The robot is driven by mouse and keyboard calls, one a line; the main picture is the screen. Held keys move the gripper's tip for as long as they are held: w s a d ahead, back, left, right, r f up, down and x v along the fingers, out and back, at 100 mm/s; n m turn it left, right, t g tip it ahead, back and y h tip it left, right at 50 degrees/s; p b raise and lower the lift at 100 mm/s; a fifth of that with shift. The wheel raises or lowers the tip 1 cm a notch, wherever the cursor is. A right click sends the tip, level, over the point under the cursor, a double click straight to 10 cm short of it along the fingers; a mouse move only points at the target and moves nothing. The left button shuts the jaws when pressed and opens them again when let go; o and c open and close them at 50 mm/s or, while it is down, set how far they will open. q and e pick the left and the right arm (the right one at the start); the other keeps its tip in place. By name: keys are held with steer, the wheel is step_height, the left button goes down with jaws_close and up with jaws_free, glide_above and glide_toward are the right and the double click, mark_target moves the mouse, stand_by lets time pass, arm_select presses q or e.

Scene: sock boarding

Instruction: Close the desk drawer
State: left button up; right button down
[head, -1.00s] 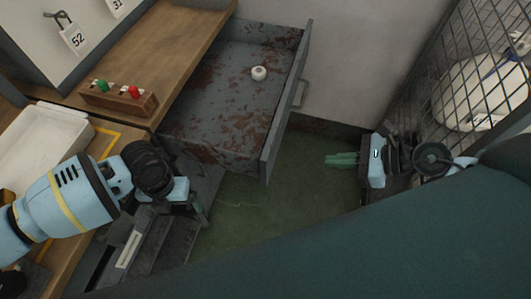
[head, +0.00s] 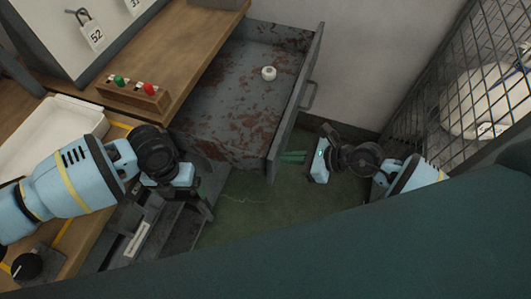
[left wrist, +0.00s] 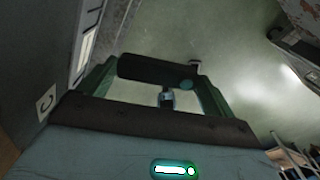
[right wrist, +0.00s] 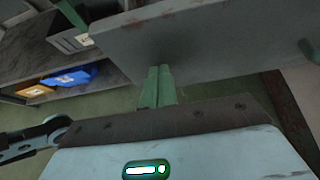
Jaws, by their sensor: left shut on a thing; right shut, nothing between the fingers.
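The grey, rust-flaked desk drawer (head: 225,105) is pulled well out beside the wooden desk (head: 185,50). Its front panel (head: 296,100) carries a bar handle (head: 310,96), and a small white round item (head: 269,73) lies inside. My right gripper (head: 290,156) is shut and empty, its fingertips close to the front panel's near end. In the right wrist view the shut fingers (right wrist: 158,85) are just below a grey panel (right wrist: 210,40); I cannot tell whether they touch it. My left gripper (head: 206,208) is lower, in front of the desk, shut on a dark bar (left wrist: 155,70).
A block with green and red buttons (head: 135,94) and a white tray (head: 50,135) are on the desk. A wire mesh cage (head: 440,90) with a white bundle (head: 490,100) stands at right. Green floor (head: 240,210) is clear below the drawer.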

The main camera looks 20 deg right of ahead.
steer(key=shift+a, duration=0.1)
stand_by(0.3)
